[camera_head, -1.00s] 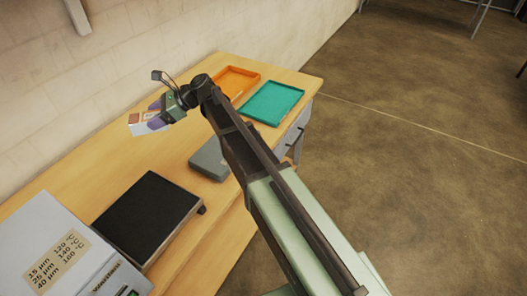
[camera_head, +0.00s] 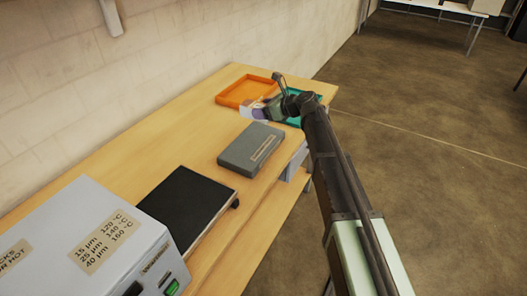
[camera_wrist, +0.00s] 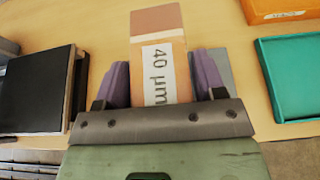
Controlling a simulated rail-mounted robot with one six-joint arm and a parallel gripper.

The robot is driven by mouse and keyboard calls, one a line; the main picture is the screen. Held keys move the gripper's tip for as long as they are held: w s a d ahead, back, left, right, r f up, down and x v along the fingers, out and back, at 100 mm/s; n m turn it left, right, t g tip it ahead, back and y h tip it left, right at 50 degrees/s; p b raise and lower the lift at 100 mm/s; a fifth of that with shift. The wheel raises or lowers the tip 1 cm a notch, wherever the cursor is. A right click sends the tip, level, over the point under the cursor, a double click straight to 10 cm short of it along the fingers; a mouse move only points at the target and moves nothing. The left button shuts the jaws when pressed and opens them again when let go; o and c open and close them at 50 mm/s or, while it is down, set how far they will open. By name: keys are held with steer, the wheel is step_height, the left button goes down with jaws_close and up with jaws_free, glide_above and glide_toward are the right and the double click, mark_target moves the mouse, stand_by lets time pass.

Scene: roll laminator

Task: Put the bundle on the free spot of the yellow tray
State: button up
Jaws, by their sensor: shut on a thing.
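My gripper (camera_head: 262,110) is shut on the bundle (camera_wrist: 158,22), an orange-brown block with a white band reading "40 µm". The purple fingers (camera_wrist: 162,75) hold it by its two sides in the wrist view. In the head view the bundle (camera_head: 247,113) shows as a small pale end beside the gripper, over the far part of the table. I see no tray that is clearly yellow. An orange tray (camera_head: 226,101) lies behind the gripper, and a teal tray (camera_head: 319,98) is partly hidden by my arm. The wrist view shows both at the right.
A grey box (camera_head: 245,150) lies on the wooden table (camera_head: 165,147) in front of the gripper. A black plate (camera_head: 185,205) and the light grey laminator (camera_head: 75,235) with temperature labels stand nearer. A wall runs along the left side. Bare wood lies between the plate and the orange tray.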

mark_target(263, 147)
step_height(263, 147, down, 14)
steer(key=b, duration=1)
steer(key=shift+r, duration=0.6)
steer(key=shift+f, duration=0.25)
steer(key=o, duration=1.1)
steer(key=shift+r, duration=0.1)
steer(key=shift+c, duration=0.2)
steer(key=shift+r, duration=0.2)
steer(key=p+v, duration=0.5)
steer(key=v, duration=0.6)
steer(key=s+d+f+n+g+h, duration=0.2)
steer(key=s+d+f+n+h, duration=0.1)
steer(key=s+n, duration=0.4)
steer(key=s+d+f+n+g+h, duration=0.2)
steer(key=s+d+n+h, duration=0.3)
steer(key=s, duration=0.8)
steer(key=s+d+f+n+g+h, duration=0.2)
steer(key=s+d+f+n+h, duration=0.2)
steer(key=s+n, duration=0.6)
steer(key=shift+d+f+n, duration=0.5)
steer(key=shift+f, duration=0.1)
steer(key=shift+o, duration=0.4)
steer(key=shift+d, duration=0.1)
